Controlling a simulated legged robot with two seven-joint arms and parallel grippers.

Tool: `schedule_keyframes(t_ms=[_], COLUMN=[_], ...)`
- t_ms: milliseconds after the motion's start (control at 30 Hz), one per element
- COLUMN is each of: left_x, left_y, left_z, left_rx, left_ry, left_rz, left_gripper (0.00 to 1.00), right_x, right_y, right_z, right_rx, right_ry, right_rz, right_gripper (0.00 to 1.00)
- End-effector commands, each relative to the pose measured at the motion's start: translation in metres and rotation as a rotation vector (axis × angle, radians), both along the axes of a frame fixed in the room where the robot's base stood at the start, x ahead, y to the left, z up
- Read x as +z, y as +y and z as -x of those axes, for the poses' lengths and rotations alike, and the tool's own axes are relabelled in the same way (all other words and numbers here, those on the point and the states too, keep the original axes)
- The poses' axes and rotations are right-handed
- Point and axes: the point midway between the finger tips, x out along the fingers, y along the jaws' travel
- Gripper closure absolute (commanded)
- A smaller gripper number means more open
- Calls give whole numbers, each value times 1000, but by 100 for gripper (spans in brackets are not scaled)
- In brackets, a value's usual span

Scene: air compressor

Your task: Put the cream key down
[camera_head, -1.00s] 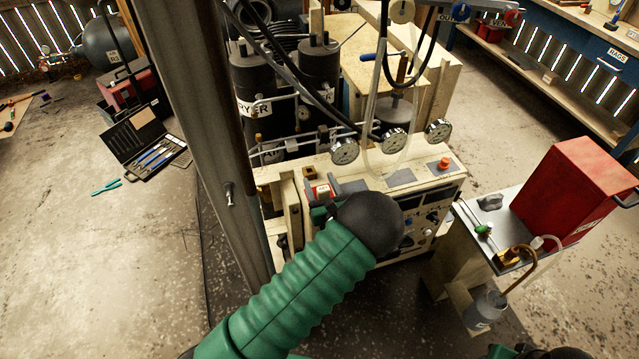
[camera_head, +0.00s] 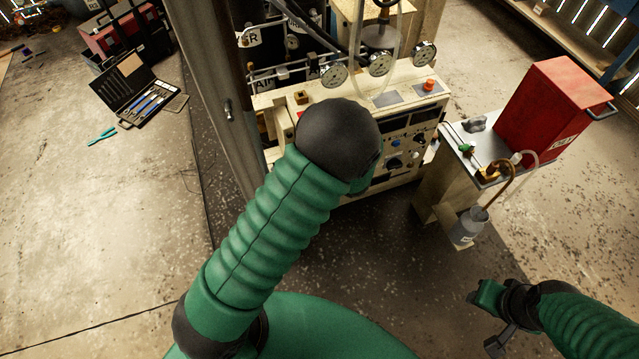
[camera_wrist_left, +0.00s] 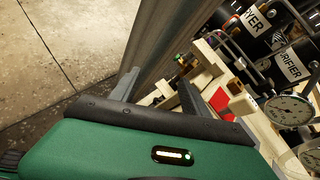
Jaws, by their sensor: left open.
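I cannot make out the cream key in either view. My left gripper (camera_wrist_left: 157,88) is open in the left wrist view, its two grey fingers apart and nothing seen between them. They are near a dark metal post (camera_wrist_left: 165,45) and the cream panel's top edge (camera_wrist_left: 262,128). In the head view my left arm's dark joint hides this gripper and part of the cream control panel (camera_head: 415,112).
The tall post (camera_head: 215,95) stands just left of the panel. Gauges (camera_head: 380,63) rise behind it.

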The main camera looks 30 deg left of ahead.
Motion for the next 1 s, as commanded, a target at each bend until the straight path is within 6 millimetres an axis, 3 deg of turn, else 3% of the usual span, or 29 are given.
schedule_keyframes(t_ms=[33, 100, 133, 200, 333, 500, 700, 800, 1000], left_x=[0, -5, -4, 4, 26, 38, 38, 52, 52], left_y=[-11, -47, -66, -107, -152, -164, -162, -161, -161], left_z=[39, 84, 97, 112, 113, 109, 108, 109, 109], left_rx=[182, 447, 552, 774, 1061, 1188, 1191, 1191, 1191], left_ry=[-71, -195, -256, -405, -645, -766, -763, -764, -764], left_rz=[177, 438, 542, 756, 1013, 1117, 1117, 1117, 1117], left_gripper=[46, 46, 46, 46, 46, 46, 46, 46, 46], right_x=[0, 0, 0, 0, 0, 0, 1, 15, 15], right_y=[0, 0, 0, 0, 0, 0, 0, 0, 0], right_z=[0, 0, 0, 0, 0, 0, 0, 0, 0], right_rx=[1, 1, 1, 1, 0, 0, 0, 0, 0], right_ry=[0, 0, 0, 0, 0, 0, 0, 0, 0], right_rz=[0, 0, 0, 0, 0, 0, 0, 0, 0], right_gripper=[58, 58, 58, 58, 58, 58, 58, 58, 58])
